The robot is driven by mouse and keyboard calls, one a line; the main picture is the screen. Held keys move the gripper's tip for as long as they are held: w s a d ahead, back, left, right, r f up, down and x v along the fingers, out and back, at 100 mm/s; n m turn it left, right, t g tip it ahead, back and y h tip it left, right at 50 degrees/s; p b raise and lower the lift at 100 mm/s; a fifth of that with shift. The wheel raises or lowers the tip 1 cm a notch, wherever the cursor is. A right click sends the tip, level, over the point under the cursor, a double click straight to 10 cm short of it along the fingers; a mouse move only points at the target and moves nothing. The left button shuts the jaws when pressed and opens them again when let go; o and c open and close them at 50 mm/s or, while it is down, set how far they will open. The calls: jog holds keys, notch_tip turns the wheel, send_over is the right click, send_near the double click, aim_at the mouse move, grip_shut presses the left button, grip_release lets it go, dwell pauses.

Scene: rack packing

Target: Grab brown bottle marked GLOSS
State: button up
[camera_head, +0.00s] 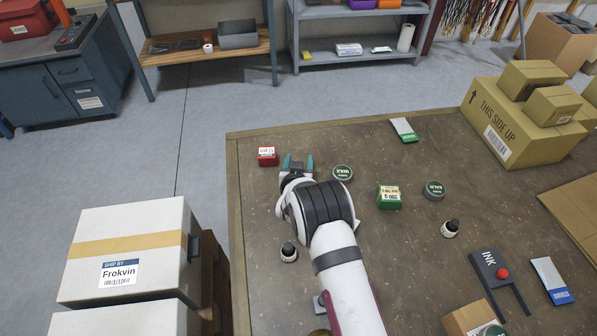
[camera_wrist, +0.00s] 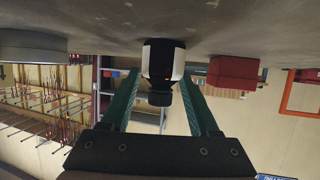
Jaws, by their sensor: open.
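In the wrist view, which shows the table at the top, a small dark bottle (camera_wrist: 163,62) with a white label band and black cap stands between my fingertips. I cannot read its label or confirm a brown colour. My gripper (camera_wrist: 160,76) is open, with one teal finger on each side of the bottle; contact is not clear. In the head view my gripper (camera_head: 298,163) is low over the table's far left part, and I cannot make out the bottle there. Two other black-capped bottles stand at the left (camera_head: 289,252) and right (camera_head: 450,229); their labels are unreadable.
A red box (camera_head: 267,156) is just left of my gripper, and a green-lidded tin (camera_head: 343,173) is close on its right. A green box (camera_head: 389,196) and another tin (camera_head: 434,190) stand further right. Cardboard boxes (camera_head: 510,135) fill the far right corner.

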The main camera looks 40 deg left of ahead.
grip_shut()
jog(key=shift+r, duration=0.1)
dwell(0.3)
